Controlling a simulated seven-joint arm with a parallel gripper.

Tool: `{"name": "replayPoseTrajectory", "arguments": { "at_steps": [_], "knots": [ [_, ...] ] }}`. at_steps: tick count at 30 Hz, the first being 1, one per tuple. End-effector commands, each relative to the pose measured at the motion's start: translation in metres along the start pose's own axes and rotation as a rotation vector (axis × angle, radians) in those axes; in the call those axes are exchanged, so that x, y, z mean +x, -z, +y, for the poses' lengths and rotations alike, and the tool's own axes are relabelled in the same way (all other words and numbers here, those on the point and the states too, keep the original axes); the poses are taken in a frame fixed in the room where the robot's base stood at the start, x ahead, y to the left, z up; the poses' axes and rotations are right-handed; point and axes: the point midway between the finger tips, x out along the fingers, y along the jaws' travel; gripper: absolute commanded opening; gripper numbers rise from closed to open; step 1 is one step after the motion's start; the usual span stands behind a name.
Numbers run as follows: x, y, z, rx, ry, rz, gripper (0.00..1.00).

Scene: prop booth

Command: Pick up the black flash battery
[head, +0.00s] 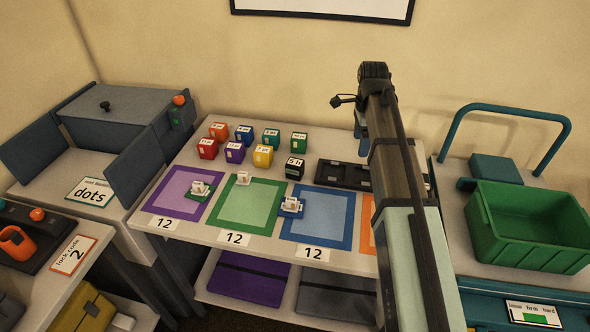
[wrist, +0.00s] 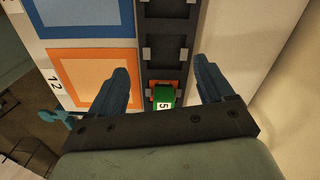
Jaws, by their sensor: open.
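A small black block with a white label (head: 295,168), matching the black flash battery, stands on the table at the right end of the front row of coloured blocks, just left of the dark slotted tray. It is not visible in the wrist view. My gripper (wrist: 160,72) is open, its two blue fingers spread on either side of the dark slotted tray (wrist: 166,25). A green block with a white label (wrist: 163,97) sits in an orange-edged slot between the fingers, not visibly gripped. In the head view my arm hides part of the tray and most of the gripper.
Several coloured blocks, including a yellow one (head: 263,157) and a green one (head: 299,142), stand close around the black one. Purple (head: 160,203), green (head: 224,222) and blue (head: 290,236) mats lie in front. A green crate (head: 520,250) stands at right.

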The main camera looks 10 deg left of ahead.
Motion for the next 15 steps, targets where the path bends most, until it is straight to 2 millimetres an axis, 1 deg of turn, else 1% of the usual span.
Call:
{"name": "replayPoseTrajectory", "arguments": {
  "at_steps": [1,3,6,15],
  "knots": [
    [0.000,-0.022,-0.002,-0.031,-0.001,0.000,0.81],
    [0.001,-0.045,-0.004,-0.063,-0.003,0.001,0.81],
    [0.001,-0.072,-0.004,-0.101,-0.004,0.001,0.81],
    [0.001,-0.135,-0.005,-0.202,-0.006,0.002,0.81]
  ]
}}
